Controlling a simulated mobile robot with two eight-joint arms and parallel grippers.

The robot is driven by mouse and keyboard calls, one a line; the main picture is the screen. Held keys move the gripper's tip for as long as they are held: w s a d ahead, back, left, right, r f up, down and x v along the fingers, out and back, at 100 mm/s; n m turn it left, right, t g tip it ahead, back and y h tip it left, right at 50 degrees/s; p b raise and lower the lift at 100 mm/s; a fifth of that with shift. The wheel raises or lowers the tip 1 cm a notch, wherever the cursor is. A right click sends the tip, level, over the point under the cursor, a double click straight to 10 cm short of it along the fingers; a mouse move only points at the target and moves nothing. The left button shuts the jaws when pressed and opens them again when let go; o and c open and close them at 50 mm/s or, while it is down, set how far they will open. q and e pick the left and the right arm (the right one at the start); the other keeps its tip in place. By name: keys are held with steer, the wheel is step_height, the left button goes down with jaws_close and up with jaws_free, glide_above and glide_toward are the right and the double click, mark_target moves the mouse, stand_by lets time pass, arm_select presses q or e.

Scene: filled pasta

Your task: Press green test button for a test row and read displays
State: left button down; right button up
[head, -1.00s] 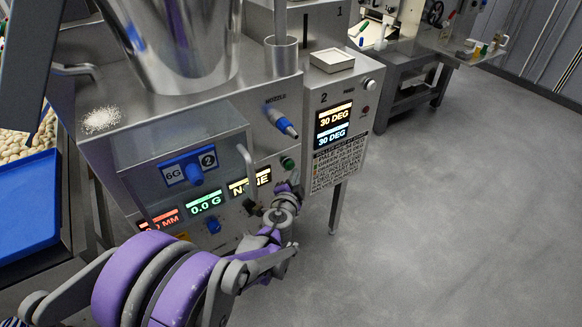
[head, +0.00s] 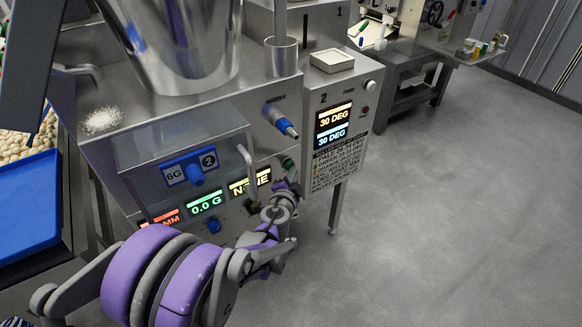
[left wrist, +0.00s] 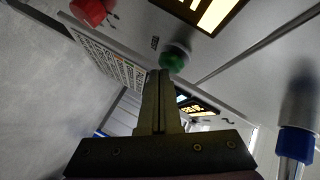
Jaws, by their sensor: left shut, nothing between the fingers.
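The green button (head: 288,163) sits on the steel machine's front, right of the displays. It shows large in the left wrist view (left wrist: 175,57). My left gripper (head: 285,185) is shut and empty just below the button in the head view. In the left wrist view its fingertips (left wrist: 160,73) lie at the button's lower edge; I cannot tell whether they touch. The green display (head: 205,203) reads 0.0 G and the yellow display (head: 250,182) reads NONE. The red display (head: 166,217) shows MM, its number unclear. My right gripper is not in view.
A side panel (head: 345,100) has a display (head: 335,125) reading 30 DEG twice. A blue-tipped nozzle (head: 284,125) juts out above the button. A red knob (left wrist: 90,10) shows in the left wrist view. A blue tray (head: 30,205) stands left; the floor at right is clear.

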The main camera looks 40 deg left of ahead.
arm_select(q)
steer(key=shift+w+a, duration=0.1)
steer(key=shift+a, duration=0.1)
steer(key=shift+d, duration=0.1)
stand_by(0.4)
steer(key=shift+s+d+p, duration=0.35)
steer(key=shift+d+p, duration=0.05)
steer(key=shift+d, duration=0.3)
steer(key=d, duration=0.1)
steer(key=s+d, duration=0.1)
steer(key=d, duration=0.1)
steer(key=s+d+p, duration=0.1)
steer(key=shift+d, duration=0.3)
stand_by(0.6)
